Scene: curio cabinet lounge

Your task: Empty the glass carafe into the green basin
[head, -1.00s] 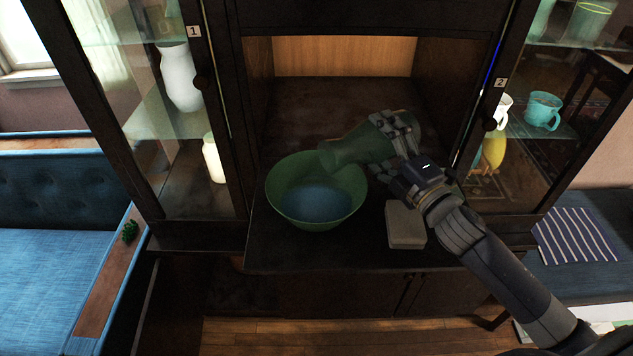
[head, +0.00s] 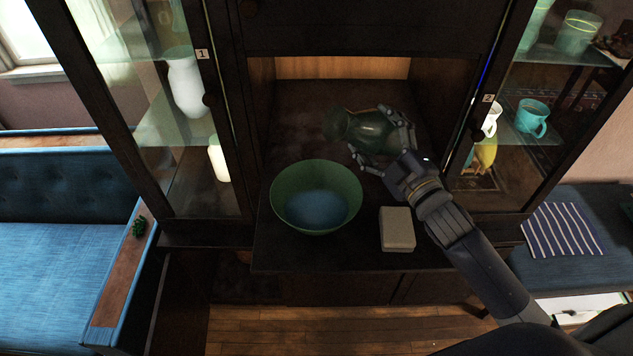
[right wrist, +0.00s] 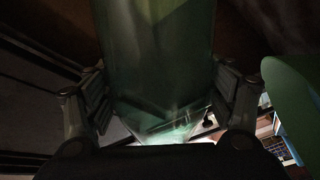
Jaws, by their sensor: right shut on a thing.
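The glass carafe (head: 368,131) is greenish and see-through. My right gripper (head: 384,140) is shut on it and holds it tilted, its mouth pointing left, above the cabinet's shelf and behind and right of the basin. In the right wrist view the carafe (right wrist: 158,70) fills the space between the fingers (right wrist: 160,105). The green basin (head: 345,175) stands upright on the shelf, with bluish liquid in it. Whether any liquid is left in the carafe I cannot tell. My left gripper is not in view.
A pale block (head: 397,229) lies on the shelf right of the basin. Glass doors with labels 1 (head: 202,54) and 2 (head: 488,99) flank the niche. Behind them stand a white vase (head: 186,86) and a teal mug (head: 532,118). The niche's back is clear.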

